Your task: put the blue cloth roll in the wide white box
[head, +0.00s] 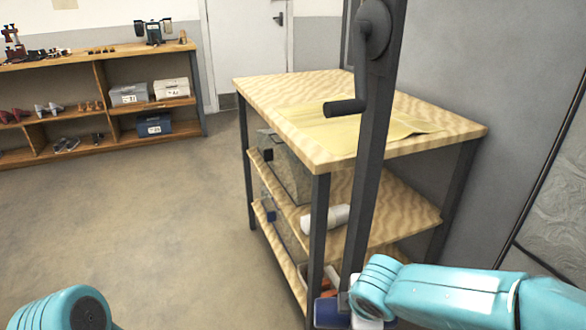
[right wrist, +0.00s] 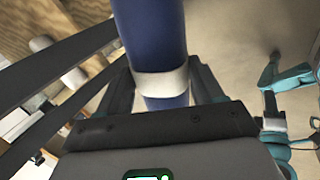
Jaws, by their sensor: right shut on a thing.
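The blue cloth roll (right wrist: 152,32) is a dark blue cylinder with a white band around it. My right gripper (right wrist: 163,84) is shut on it at the band in the right wrist view. In the head view a piece of blue (head: 330,313) shows at the lower edge by my right arm, partly hidden by the rack post. Two pale boxes stand on the far left shelf, a whiter one (head: 172,88) and a greyer one (head: 128,94); I cannot tell which is the wide white box. My left arm shows only as a teal part at bottom left; its gripper is out of view.
A wooden rack (head: 290,100) with dark posts stands close in front, bearing yellow paper (head: 345,135), a clear bin (head: 287,165) and a white roll (head: 325,217). A dark upright with a crank (head: 347,107) stands before it. A blue box (head: 154,125) sits on the far shelf. The floor at left is clear.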

